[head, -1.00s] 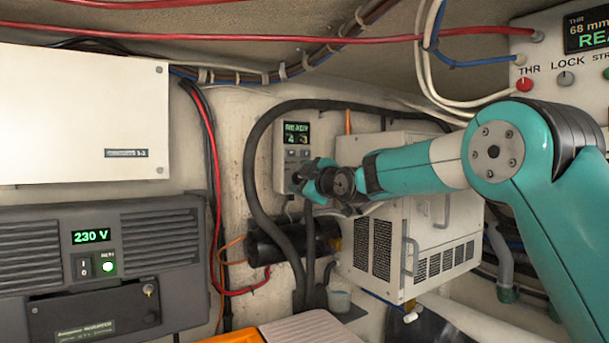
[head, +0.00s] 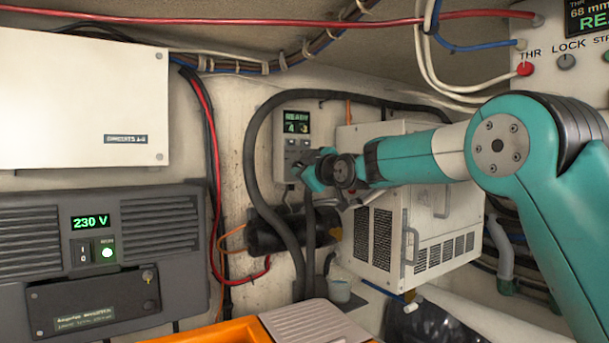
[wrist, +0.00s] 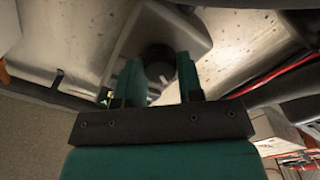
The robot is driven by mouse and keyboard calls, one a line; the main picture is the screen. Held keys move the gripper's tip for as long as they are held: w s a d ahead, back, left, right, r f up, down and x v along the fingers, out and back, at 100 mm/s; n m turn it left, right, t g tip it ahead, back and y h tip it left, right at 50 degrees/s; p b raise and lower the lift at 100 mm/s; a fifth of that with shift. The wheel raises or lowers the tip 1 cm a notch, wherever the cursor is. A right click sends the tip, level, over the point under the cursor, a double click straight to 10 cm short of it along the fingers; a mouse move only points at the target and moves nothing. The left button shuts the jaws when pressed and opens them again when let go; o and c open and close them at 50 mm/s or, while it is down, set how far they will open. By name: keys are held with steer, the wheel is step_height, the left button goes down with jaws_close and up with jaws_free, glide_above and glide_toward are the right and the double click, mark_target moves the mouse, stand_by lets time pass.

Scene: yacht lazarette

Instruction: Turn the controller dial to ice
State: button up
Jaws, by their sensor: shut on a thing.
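The controller (head: 296,122) is a small grey box on the back wall with a lit green display, which appears to read READY with digits below. My gripper (head: 308,174) reaches its lower part from the right and hides the dial in the head view. In the wrist view, the dark round dial (wrist: 157,57) stands out from the pale controller face (wrist: 192,28). My gripper's two teal fingers (wrist: 160,78) are on either side of the dial, shut on it. The dial's marks and pointer cannot be read.
Black hoses (head: 252,150) loop around the controller. A white vented unit (head: 385,235) hangs just right of it, below my arm. A grey 230 V inverter (head: 160,238) and a white cabinet (head: 75,90) are at left. An orange-edged box (head: 230,332) lies below.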

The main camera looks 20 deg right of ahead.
steer(key=m+b, duration=0.4)
steer(key=m, duration=0.4)
steer(key=shift+f, duration=0.1)
steer(key=m, duration=0.3)
steer(key=shift+m+b, duration=0.3)
steer(key=shift+b, duration=0.1)
steer(key=shift+m, duration=1.9)
steer(key=o, duration=0.9)
steer(key=shift+b, duration=0.3)
